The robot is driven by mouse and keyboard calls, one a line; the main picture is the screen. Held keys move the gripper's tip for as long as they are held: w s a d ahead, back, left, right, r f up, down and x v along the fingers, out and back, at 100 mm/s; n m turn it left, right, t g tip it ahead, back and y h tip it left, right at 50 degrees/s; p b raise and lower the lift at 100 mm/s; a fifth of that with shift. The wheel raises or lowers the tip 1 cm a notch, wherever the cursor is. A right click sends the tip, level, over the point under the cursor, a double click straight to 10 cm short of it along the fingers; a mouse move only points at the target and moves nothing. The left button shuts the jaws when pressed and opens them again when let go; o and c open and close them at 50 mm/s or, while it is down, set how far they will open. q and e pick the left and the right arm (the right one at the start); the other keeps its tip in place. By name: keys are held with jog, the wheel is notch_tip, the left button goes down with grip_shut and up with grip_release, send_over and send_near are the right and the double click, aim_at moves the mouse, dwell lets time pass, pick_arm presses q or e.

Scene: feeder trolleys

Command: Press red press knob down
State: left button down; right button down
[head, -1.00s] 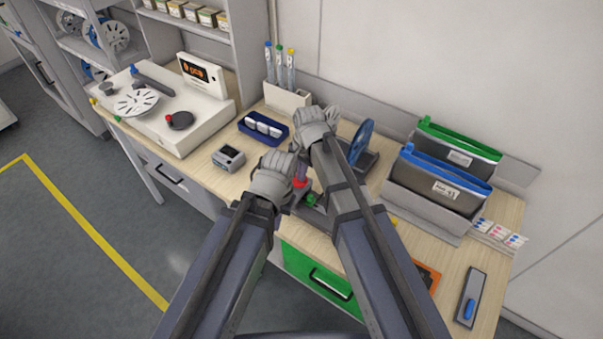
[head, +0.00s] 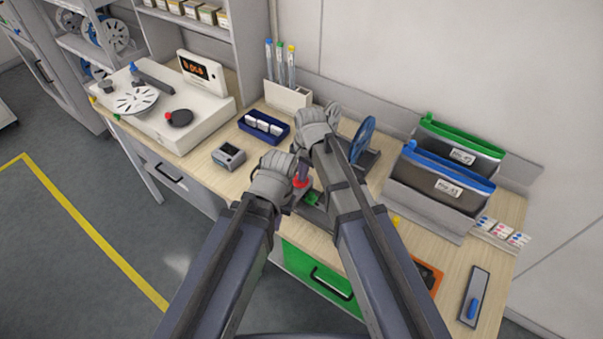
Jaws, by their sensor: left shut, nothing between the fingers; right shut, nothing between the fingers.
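The red press knob (head: 304,183) shows only as a small red patch on a dark grey device on the bench, beside a green part (head: 312,199). Most of the device is hidden behind my arms and hands. My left gripper (head: 290,170) is shut and empty, right beside the knob on its left. I cannot tell whether it touches the knob. My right gripper (head: 318,115) is shut and empty, farther back, near the white pen holder. Its fingertips are hard to make out, and its arm passes just right of the knob.
A blue disc on a stand (head: 362,140) is right of my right gripper. Left are a blue tray (head: 263,127), a small grey meter (head: 229,156) and a white machine (head: 190,125). Grey bins with blue and green rims (head: 437,185) stand at right. A green drawer (head: 318,275) is below.

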notch_tip(320, 180, up, 13)
jog(key=s+d+p, duration=0.1)
jog(key=p, duration=1.1)
jog(key=shift+r+p, duration=0.2)
jog(key=shift+p, duration=0.15)
jog(key=s+d+f+n+g+h+b, duration=0.1)
jog(key=s+d+f+n+h+b, duration=0.1)
jog(key=s+f+n+b, duration=0.9)
jog(key=s+f+b, duration=0.3)
jog(key=s, duration=0.1)
jog(key=shift+s+d+f, duration=0.25)
jog(key=shift+s+d, duration=0.1)
jog(key=shift+d, duration=0.05)
dwell(0.5)
